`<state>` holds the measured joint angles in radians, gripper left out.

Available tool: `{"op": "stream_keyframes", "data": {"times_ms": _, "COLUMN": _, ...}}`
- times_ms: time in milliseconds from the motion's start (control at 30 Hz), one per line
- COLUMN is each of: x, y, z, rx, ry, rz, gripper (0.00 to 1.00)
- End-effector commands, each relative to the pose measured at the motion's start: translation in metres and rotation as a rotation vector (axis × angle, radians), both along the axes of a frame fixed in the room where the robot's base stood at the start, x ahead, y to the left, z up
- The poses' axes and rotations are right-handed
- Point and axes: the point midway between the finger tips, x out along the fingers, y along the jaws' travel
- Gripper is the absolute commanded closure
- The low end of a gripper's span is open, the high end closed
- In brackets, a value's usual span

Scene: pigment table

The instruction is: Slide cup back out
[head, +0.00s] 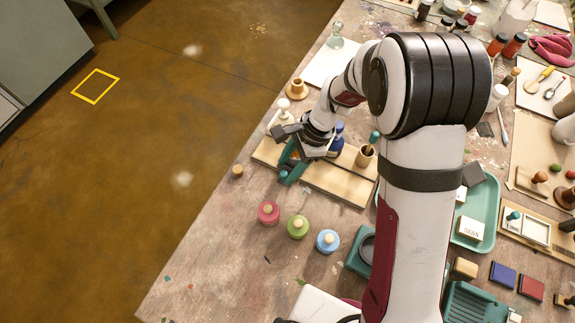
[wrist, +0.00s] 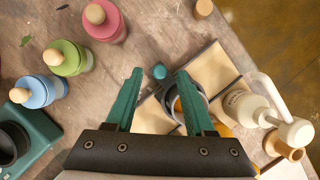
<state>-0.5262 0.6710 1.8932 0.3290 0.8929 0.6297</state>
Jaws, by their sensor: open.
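A grey-rimmed cup (wrist: 202,103) with orange inside shows in the wrist view, partly hidden behind my right-hand finger. A teal knob (wrist: 160,72) on a dark stem stands beside it. My gripper (wrist: 158,75) is open, with one teal finger on each side of the knob; I cannot tell whether either finger touches it. In the head view my gripper (head: 287,171) is low at the left end of the pale wooden stand (head: 335,184). The cup is mostly hidden there by the gripper.
Pink (head: 268,212), green (head: 297,226) and blue (head: 327,240) knobbed jars stand in front of the stand. A white pump bottle (wrist: 245,106) is close to the cup. A wooden cup (head: 365,157) with a teal-topped tool is on the stand. The table's left edge is near.

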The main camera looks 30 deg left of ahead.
Motion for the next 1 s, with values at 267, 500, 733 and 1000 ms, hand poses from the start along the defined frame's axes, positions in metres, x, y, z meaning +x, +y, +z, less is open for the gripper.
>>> {"op": "stream_keyframes", "data": {"times_ms": 267, "x": -0.0034, "y": 0.0030, "z": -0.0106, "rx": 0.000, "ry": 0.000, "rz": 0.000, "gripper": 0.46}}
{"op": "stream_keyframes", "data": {"times_ms": 500, "x": -0.0032, "y": 0.0028, "z": -0.0102, "rx": 0.000, "ry": 0.000, "rz": 0.001, "gripper": 0.64}}
{"op": "stream_keyframes", "data": {"times_ms": 733, "x": -0.0031, "y": 0.0028, "z": -0.0100, "rx": 0.000, "ry": 0.000, "rz": 0.001, "gripper": 1.00}}
{"op": "stream_keyframes", "data": {"times_ms": 1000, "x": -0.0030, "y": 0.0028, "z": -0.0099, "rx": 0.000, "ry": 0.000, "rz": 0.001, "gripper": 1.00}}
